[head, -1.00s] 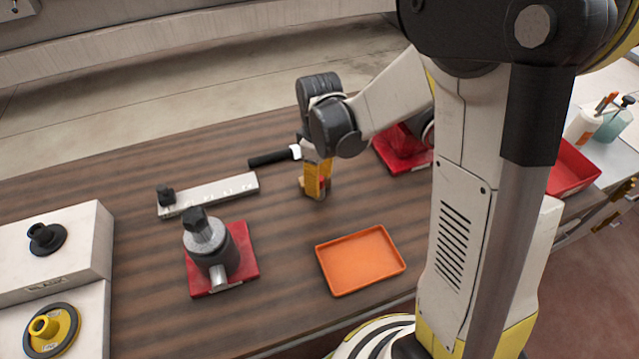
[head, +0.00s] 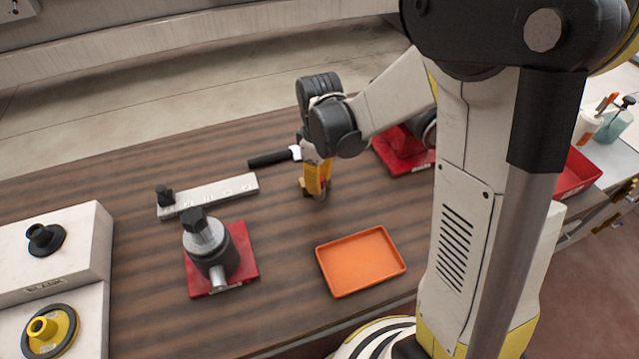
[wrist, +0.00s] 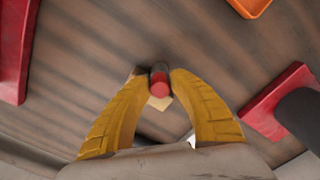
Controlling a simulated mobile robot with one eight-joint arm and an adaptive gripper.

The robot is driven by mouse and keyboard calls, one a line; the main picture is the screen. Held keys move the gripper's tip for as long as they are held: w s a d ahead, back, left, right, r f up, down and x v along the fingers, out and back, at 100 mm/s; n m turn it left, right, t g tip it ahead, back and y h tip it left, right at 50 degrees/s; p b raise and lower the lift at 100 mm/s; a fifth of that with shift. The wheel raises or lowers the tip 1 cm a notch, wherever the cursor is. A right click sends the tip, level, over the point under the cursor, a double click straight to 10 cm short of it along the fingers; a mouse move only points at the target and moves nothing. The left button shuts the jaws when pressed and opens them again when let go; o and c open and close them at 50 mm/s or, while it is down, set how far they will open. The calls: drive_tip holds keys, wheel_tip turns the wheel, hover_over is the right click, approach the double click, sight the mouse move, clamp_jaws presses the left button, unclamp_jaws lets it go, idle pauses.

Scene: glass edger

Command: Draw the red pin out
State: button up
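The red pin (wrist: 160,90) shows end-on in the wrist view, with a darker shaft behind its red end. My gripper (wrist: 159,74) has its two yellow fingertips on either side of the pin, seemingly touching it. A small tan block (wrist: 160,103) shows behind the pin. In the head view my gripper (head: 317,190) points down low over the wooden bench, and its fingers hide most of the pin. The tan block also shows there (head: 302,185), just left of the fingers.
An orange tray (head: 360,262) lies in front of my gripper. A grey cylinder (head: 210,248) on a red base stands front left. A pale bar (head: 210,195) and a black-handled tool (head: 270,159) lie left. Another red base (head: 405,160) is close right.

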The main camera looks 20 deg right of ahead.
clamp_jaws()
drive_tip(key=shift+r+p, duration=0.45)
drive_tip(key=shift+r, duration=0.25)
drive_tip(key=shift+r+p, duration=1.95)
drive_tip(key=shift+r, duration=0.65)
drive_tip(key=shift+r+p, duration=1.4)
drive_tip(key=shift+r, duration=0.6)
